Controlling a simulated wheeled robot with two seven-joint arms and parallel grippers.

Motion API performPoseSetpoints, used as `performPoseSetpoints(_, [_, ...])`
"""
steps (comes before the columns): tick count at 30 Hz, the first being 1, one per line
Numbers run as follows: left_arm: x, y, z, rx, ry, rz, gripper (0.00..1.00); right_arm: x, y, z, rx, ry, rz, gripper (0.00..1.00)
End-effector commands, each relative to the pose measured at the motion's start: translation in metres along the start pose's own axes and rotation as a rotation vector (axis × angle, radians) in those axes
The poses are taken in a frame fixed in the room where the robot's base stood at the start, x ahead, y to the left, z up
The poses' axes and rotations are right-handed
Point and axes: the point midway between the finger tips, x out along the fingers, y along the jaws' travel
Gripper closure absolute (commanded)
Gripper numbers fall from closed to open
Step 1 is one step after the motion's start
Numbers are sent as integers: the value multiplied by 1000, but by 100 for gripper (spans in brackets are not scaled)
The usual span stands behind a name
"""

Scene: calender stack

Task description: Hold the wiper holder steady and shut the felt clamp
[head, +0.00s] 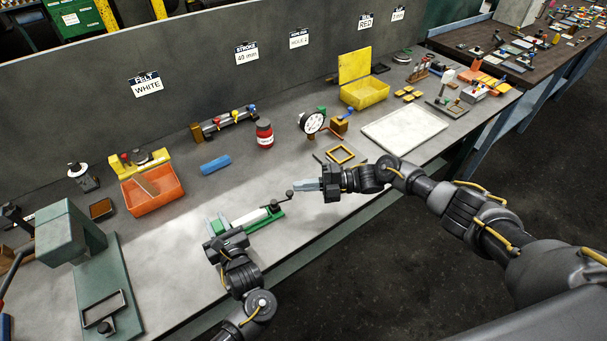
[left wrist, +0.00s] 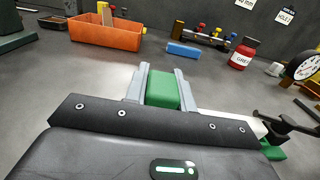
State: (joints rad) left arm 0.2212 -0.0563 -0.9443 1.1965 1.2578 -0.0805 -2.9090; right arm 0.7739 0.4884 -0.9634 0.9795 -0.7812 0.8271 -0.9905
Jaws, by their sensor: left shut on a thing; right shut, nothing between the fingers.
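The wiper holder (head: 279,213), a green base with a white felt strip (head: 248,218) along it, lies near the bench's front edge. My left gripper (head: 222,224) is shut on its left end; the left wrist view shows a green block (left wrist: 163,92) between the grey fingers. The felt clamp (head: 275,205) at the right end has a dark lever with a round knob sticking out toward the upper right; it also shows in the left wrist view (left wrist: 272,126). My right gripper (head: 296,188) is shut and empty, its tips close to the knob; I cannot tell whether they touch.
A yellow frame (head: 341,155) and a dial gauge (head: 312,122) lie beyond my right gripper. A green press (head: 70,235) stands at left. Bare bench surrounds the holder.

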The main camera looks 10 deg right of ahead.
Motion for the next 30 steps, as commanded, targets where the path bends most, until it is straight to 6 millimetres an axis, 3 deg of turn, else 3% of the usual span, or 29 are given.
performPoseSetpoints(6, [0,0,0,0,1,0,100,-2,39,-8,-4,0,0,100])
performPoseSetpoints(12, [0,0,0,0,0,0,100,-3,59,-12,-2,-1,0,100])
performPoseSetpoints(26, [0,0,0,0,0,1,100,-3,62,-12,-1,-1,-1,100])
performPoseSetpoints(30, [0,0,0,0,0,1,100,-3,59,-12,-27,-9,-2,83])
